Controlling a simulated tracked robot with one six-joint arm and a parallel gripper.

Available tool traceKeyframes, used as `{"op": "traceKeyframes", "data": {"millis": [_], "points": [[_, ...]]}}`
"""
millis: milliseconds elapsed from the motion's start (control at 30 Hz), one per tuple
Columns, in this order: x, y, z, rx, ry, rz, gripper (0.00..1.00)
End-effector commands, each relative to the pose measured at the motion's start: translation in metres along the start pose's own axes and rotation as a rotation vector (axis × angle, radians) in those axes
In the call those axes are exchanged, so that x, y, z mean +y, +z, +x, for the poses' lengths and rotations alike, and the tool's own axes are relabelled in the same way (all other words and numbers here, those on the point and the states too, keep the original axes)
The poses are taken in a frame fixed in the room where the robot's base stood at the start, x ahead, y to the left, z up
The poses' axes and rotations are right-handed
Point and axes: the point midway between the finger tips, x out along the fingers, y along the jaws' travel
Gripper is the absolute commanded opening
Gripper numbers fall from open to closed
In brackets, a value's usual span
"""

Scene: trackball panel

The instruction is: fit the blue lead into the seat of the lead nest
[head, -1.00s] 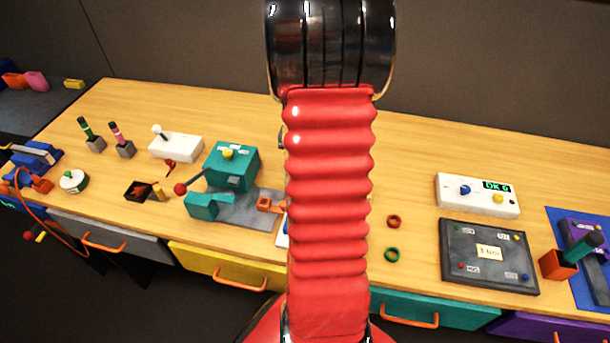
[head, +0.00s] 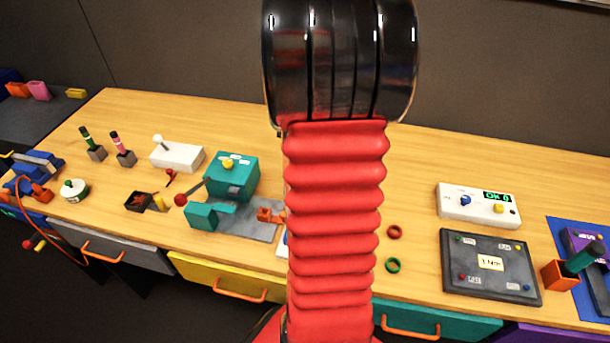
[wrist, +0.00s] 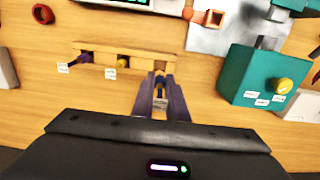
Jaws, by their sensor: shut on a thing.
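The lead nest (wrist: 140,55) is a wooden block in the wrist view, with a purple lead (wrist: 87,58) and a yellow lead (wrist: 122,63) along it and small white labels in front. My gripper (wrist: 160,84) is at the nest's right end in that view. Its fingers are shut on the blue lead (wrist: 160,85), of which only a small dark blue part shows between them. I cannot tell whether the lead is in the seat or just above it. In the head view my red arm hides the gripper, the blue lead and the nest.
In the wrist view a teal box (wrist: 252,75) with a yellow knob stands right of the gripper. An orange part (wrist: 208,18) on a grey plate lies beyond. A red ring (wrist: 42,14) lies at upper left.

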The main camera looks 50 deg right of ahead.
Motion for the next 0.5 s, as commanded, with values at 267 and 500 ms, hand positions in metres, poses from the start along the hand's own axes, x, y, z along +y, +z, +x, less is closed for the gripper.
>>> {"op": "traceKeyframes", "data": {"millis": [267, 500], "points": [[0.0, 0.0, -0.028, 0.001, 0.0, 0.0, 0.0], [0.0, 0.0, -0.029, 0.0, 0.0, 0.0, 0.0]]}}
